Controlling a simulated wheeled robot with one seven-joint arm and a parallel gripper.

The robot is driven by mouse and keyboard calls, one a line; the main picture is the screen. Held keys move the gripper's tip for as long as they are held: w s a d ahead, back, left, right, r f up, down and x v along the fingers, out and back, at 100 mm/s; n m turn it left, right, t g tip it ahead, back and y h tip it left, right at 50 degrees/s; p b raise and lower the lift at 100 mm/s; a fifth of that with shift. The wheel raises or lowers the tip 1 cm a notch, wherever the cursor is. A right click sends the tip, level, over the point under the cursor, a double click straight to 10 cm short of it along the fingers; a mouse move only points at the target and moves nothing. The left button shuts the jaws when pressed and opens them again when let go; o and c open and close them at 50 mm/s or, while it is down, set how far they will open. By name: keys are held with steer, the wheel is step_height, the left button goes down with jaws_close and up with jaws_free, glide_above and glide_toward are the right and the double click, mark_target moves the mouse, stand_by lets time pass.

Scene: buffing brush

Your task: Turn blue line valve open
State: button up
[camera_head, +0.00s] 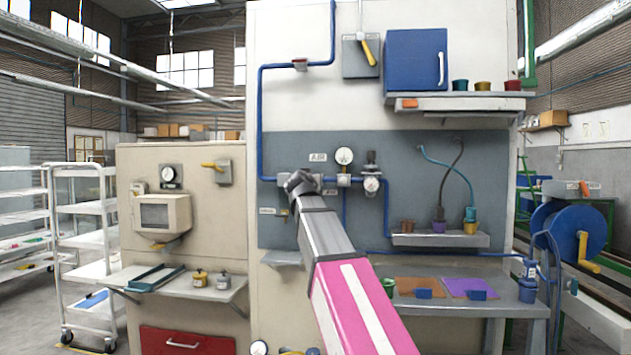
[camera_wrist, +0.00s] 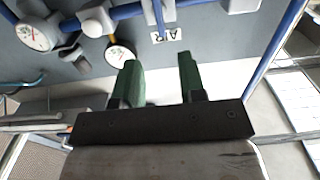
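The blue line (camera_head: 262,120) runs down the white wall panel and then right across the grey panel, past an AIR label (camera_head: 318,157) and two gauges. My gripper (camera_head: 300,180) is in front of this horizontal run, left of the upper gauge (camera_head: 344,156), and hides part of it. In the wrist view the line (camera_wrist: 276,45) shows beyond my fingers, with a grey block (camera_wrist: 240,5) on it at the top edge. My green fingers (camera_wrist: 160,80) are apart with nothing between them. I cannot make out the valve's handle; it may be hidden behind my gripper.
A grey shelf (camera_head: 440,240) with small pots sticks out right of my arm. A blue cabinet (camera_head: 416,60) and a yellow-levered box (camera_head: 360,55) are above. A beige cabinet (camera_head: 185,280) stands left. A workbench (camera_head: 460,300) is low on the right.

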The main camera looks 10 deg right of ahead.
steer(key=x, duration=1)
steer(key=shift+w+d, duration=0.1)
steer(key=shift+w, duration=0.25)
steer(key=shift+f, duration=0.1)
jaws_close()
